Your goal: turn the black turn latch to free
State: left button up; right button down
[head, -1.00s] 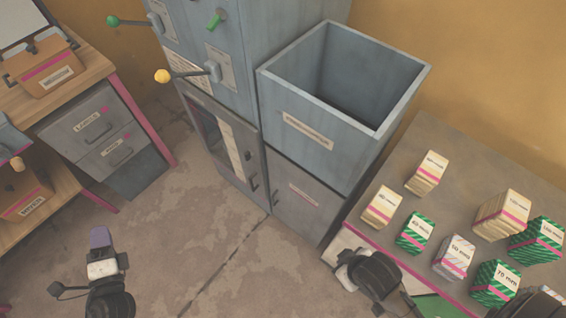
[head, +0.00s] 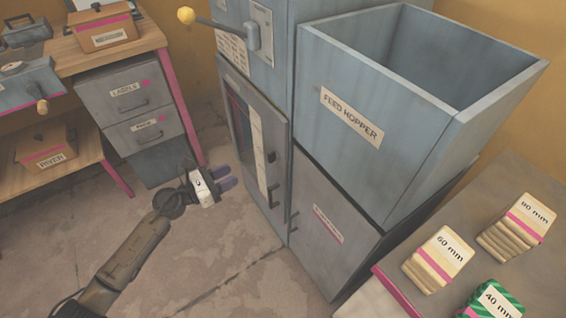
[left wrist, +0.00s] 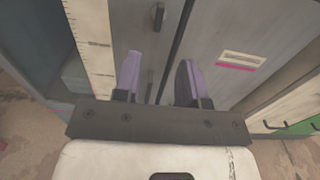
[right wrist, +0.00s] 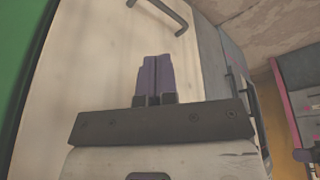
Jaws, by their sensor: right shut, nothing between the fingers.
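The grey cabinet door (head: 238,130) has a small black piece (head: 271,157) near its right edge, which looks like the turn latch. A longer black handle (head: 273,197) is below it. Whether the latch is turned is too small to tell. My left gripper (head: 226,177) is open and empty, left of the door, fingers toward it. In the left wrist view its purple fingers (left wrist: 158,78) are apart, with dark door fittings beyond and between them. My right gripper (right wrist: 154,76) is shut and empty in front of a pale panel with a handle; it is outside the head view.
The feed hopper (head: 345,75) stands on a grey cabinet (head: 325,225) right of the door. A lever with a yellow knob (head: 186,15) juts out above. A drawer unit (head: 120,110) stands left, a table with blocks (head: 437,260) right. The floor between is clear.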

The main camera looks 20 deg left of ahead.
aim_at(268, 157)
pick_arm(q)
jog(key=b+x, duration=0.3)
jog(key=x, duration=1)
jog(key=shift+w+d+b, duration=0.15)
jog(key=shift+w+b, duration=0.05)
jog(key=shift+b, duration=0.1)
grip_shut()
